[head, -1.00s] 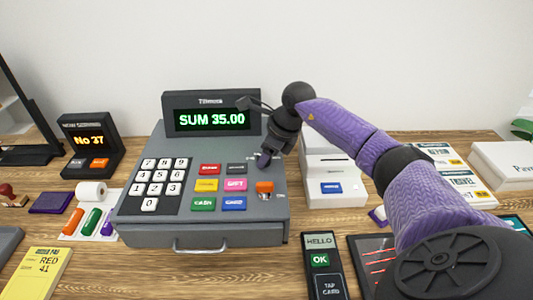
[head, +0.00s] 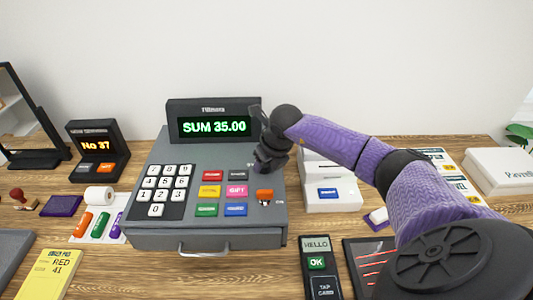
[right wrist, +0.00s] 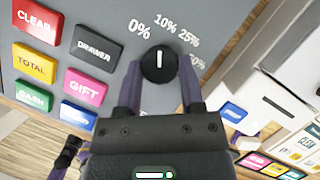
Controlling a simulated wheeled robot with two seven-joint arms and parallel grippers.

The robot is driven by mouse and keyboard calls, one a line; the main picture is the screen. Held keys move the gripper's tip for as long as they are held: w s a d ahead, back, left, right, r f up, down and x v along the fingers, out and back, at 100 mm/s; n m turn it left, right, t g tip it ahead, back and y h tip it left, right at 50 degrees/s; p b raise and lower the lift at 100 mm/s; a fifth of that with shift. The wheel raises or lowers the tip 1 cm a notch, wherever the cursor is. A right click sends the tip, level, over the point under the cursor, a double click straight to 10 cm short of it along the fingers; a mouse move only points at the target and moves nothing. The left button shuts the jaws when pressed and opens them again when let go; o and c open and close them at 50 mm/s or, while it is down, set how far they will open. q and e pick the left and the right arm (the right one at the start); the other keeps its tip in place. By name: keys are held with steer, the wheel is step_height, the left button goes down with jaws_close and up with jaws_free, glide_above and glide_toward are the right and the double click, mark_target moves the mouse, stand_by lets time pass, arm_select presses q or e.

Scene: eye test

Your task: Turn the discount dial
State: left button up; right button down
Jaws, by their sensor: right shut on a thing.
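The discount dial (right wrist: 159,63) is a round black knob with a white pointer line on the grey cash register (head: 150,218). In the right wrist view, the labels 0%, 10%, 25% and a partly covered 50% arc around it. The pointer aims up in that picture, between 0% and 10% and closer to 10%. My right gripper (right wrist: 158,80) is shut on the dial, one purple finger at each side. In the head view, the right gripper (head: 261,167) reaches down to the register's upper right and hides the dial. My left gripper is not in view.
Coloured keys, including the pink GIFT key (right wrist: 87,88), lie beside the dial. An orange key switch (head: 264,196) sits just in front of the gripper. A white printer (head: 333,190) stands close on the right. The register's display (head: 213,125) reads SUM 35.00.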

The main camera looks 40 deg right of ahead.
steer(key=m+h, duration=0.1)
steer(key=m, duration=0.1)
steer(key=m+p, duration=0.1)
steer(key=m, duration=0.1)
steer(key=shift+a+g+h, duration=0.15)
steer(key=shift+g+h, duration=0.15)
steer(key=shift+h, duration=0.1)
steer(key=shift+w+a+m+g+h, duration=0.1)
steer(key=shift+m+g+h, duration=0.2)
steer(key=shift+m, duration=1.05)
steer(key=shift+w+m+g+h, duration=0.1)
steer(key=shift+m+g+h, duration=0.2)
steer(key=shift+m, duration=1.05)
steer(key=shift+c, duration=1.1)
jaws_free()
steer(key=p+v, duration=0.1)
steer(key=v, duration=0.9)
steer(key=shift+p, duration=0.35)
